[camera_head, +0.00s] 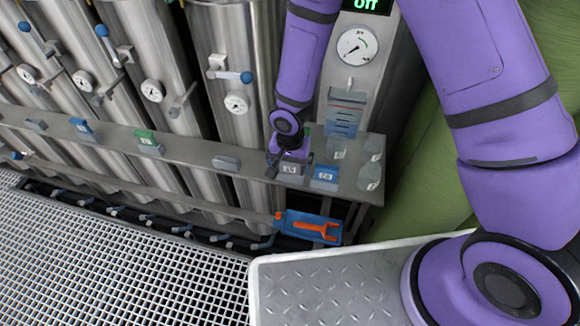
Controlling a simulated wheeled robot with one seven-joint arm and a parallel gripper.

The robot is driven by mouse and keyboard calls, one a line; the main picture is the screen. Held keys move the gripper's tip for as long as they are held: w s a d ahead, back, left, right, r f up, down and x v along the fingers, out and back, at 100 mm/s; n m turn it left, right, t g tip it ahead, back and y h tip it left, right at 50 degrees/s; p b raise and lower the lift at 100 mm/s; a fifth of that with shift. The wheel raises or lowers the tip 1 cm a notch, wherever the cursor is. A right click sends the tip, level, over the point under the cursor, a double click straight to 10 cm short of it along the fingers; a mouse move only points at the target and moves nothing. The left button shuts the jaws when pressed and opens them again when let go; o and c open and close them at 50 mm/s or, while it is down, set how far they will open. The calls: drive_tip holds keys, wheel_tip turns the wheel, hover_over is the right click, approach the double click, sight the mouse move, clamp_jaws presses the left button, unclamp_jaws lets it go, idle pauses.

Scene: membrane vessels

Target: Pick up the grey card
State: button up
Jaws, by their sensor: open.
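A grey card (290,169) with a white label lies near the front edge of the metal shelf (190,152), at its right end. My gripper (288,160) is open and reaches down right at this card, with one finger to each side of it. The gripper hides the card's back part, and I cannot tell whether the fingers touch it. A blue card (325,175) with a white label lies just to the right of the grey card, apart from it.
Along the shelf sit another grey block (226,163), a green one (148,142) and a blue one (82,127). A slotted rack (346,112) stands behind my gripper, with clear containers (370,177) to the right. Steel vessels (225,60) line the back. An orange tool (316,229) hangs below.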

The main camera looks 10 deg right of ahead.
drive_tip(key=shift+f, duration=0.25)
drive_tip(key=c, duration=1)
drive_tip(key=shift+r, duration=0.15)
